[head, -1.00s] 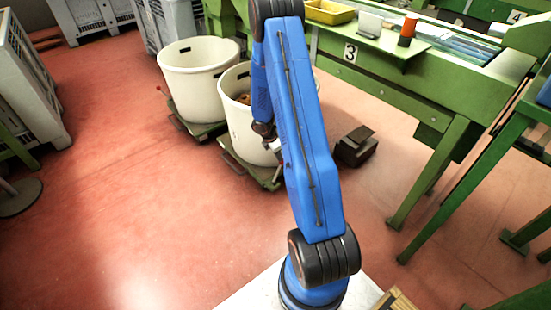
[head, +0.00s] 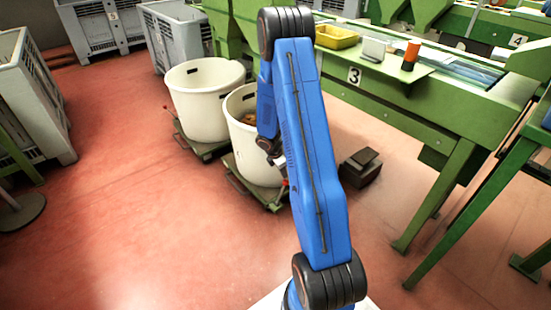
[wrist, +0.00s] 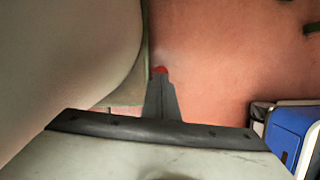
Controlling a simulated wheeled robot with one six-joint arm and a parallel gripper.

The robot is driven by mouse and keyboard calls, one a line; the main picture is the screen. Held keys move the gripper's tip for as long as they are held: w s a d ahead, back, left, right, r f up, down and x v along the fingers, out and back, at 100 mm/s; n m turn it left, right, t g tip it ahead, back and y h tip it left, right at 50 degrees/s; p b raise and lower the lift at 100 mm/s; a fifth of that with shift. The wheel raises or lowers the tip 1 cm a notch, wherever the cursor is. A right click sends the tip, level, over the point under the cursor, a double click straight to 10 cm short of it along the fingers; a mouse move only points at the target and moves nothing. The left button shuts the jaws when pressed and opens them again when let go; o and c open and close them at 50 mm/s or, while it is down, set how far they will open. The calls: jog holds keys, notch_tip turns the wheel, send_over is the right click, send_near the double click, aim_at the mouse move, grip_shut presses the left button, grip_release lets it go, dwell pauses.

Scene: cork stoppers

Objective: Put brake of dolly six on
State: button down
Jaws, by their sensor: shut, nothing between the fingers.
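The nearer green dolly (head: 236,180) carries a white tub (head: 246,150) and stands on the red floor, partly hidden behind my arm. I can read no number on it. My gripper (head: 279,162) is low beside the tub's right side. In the wrist view my gripper (wrist: 161,84) is shut and empty, pointing down along the dolly's edge (wrist: 126,92). A small red part (wrist: 160,69) shows right at the fingertips; it looks like the brake pedal. I cannot tell whether the fingers touch it or whether it is pressed down.
A second white tub (head: 204,105) on another green dolly (head: 207,148) stands behind left. A dark pedal-like box (head: 360,167) lies on the floor to the right. Grey crates (head: 178,36) stand at the back; the left floor is clear.

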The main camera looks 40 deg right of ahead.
jog(key=a+v, duration=0.1)
jog(key=v, duration=1.3)
jog(key=shift+r, duration=0.2)
jog(key=shift+w, duration=0.1)
jog(key=s+a+r+m+t, duration=0.1)
jog(key=s+a+r+m, duration=0.4)
jog(key=r, duration=0.5)
jog(key=s+a+r+m+t, duration=0.1)
jog(key=s+a+r+m, duration=0.2)
jog(key=s+a+r, duration=0.6)
jog(key=s+a+r+m+t+y, duration=0.1)
jog(key=s+a+r+m, duration=0.3)
jog(key=s, duration=0.5)
jog(key=s+a+r+m+t+y, duration=0.2)
jog(key=s+a+r+m, duration=0.2)
jog(key=s, duration=0.5)
jog(key=shift+s+a+r+y, duration=0.2)
jog(key=shift+a+r+y, duration=0.1)
jog(key=shift+a+r, duration=0.8)
